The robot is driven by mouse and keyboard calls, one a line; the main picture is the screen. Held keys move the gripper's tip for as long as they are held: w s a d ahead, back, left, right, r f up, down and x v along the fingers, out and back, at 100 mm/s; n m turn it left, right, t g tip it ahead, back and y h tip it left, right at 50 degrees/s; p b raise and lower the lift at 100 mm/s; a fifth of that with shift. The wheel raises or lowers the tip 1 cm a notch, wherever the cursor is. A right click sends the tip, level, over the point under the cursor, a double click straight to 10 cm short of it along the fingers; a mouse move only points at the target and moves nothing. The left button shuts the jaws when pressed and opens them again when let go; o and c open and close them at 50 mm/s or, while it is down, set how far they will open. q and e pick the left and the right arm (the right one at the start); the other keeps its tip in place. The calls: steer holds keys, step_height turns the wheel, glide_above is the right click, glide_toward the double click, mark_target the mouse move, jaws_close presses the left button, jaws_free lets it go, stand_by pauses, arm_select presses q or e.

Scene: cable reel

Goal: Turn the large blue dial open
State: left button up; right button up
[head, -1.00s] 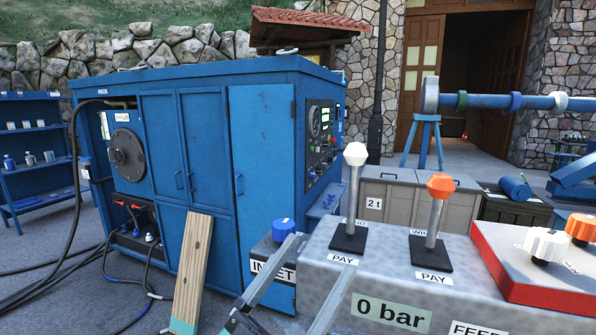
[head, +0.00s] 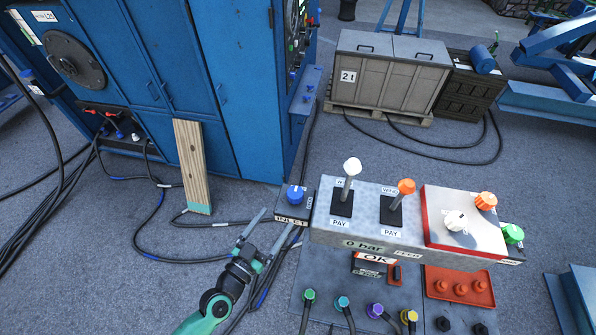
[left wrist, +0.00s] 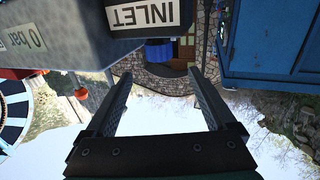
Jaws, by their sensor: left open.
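The large blue dial (head: 295,195) sits on a small grey box labelled INLET (head: 292,219), at the left end of the grey control console. Its top carries a light mark. My left gripper (head: 281,220) is open and empty, in front of the box, with its fingers pointing up toward the dial. My right gripper is not in view.
The console (head: 375,228) carries a white lever (head: 351,167), an orange-topped lever (head: 405,188) and a red panel with knobs (head: 462,222). A wooden plank (head: 191,165) leans against the blue cabinet (head: 245,100). Cables lie on the floor left of my arm.

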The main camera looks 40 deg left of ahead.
mark_target(291, 200)
arm_select(q)
steer(key=b+x, duration=0.1)
steer(key=x, duration=1)
steer(key=shift+w, duration=0.3)
